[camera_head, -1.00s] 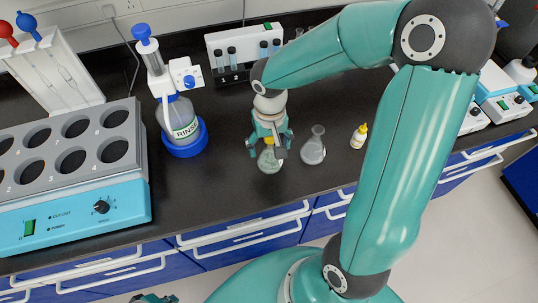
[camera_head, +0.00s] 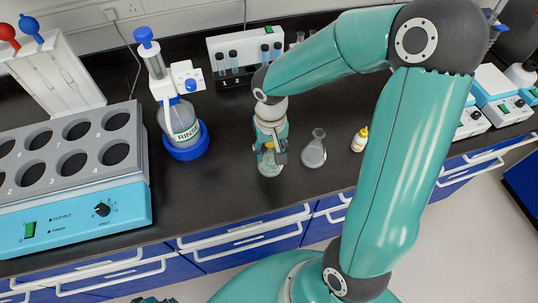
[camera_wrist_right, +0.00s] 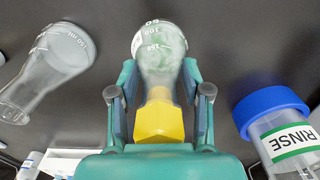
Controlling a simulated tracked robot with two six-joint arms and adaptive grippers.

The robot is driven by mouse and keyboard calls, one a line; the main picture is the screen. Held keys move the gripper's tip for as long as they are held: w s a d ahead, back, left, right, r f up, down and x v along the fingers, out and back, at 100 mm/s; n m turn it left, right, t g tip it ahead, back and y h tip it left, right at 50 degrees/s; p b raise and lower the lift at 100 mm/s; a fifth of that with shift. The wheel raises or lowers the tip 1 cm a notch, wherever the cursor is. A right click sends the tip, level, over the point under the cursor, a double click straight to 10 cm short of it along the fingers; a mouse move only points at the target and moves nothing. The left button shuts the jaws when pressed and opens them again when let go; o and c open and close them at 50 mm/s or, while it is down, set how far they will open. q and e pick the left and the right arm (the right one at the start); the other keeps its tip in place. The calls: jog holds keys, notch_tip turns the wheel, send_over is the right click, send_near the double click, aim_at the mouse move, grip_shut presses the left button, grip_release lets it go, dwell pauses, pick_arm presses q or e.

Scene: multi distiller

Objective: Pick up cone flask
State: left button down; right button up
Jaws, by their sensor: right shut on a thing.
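A conical flask (camera_head: 270,170) with a yellow stopper and pale green contents stands upright on the black bench. My right gripper (camera_head: 269,152) points down over it, shut around its neck. In the right wrist view, the fingers of this gripper (camera_wrist_right: 158,103) lie on both sides of the flask's neck (camera_wrist_right: 158,70), with the yellow stopper (camera_wrist_right: 159,121) between them. A second conical flask (camera_head: 314,153) stands just to the right; it also shows at the left of the wrist view (camera_wrist_right: 55,65). Only a small teal and dark piece, perhaps my left gripper, shows at the bottom edge.
A rinse bottle (camera_head: 183,122) with a blue base stands to the left, beside a large block with round wells (camera_head: 70,205). A small yellow-capped bottle (camera_head: 359,141) is to the right. A rack with vials (camera_head: 240,58) stands behind. The bench's front edge is close.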

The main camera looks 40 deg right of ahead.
jog(key=shift+r, duration=0.1)
notch_tip(320, 180, up, 20)
dwell(0.5)
dwell(0.5)
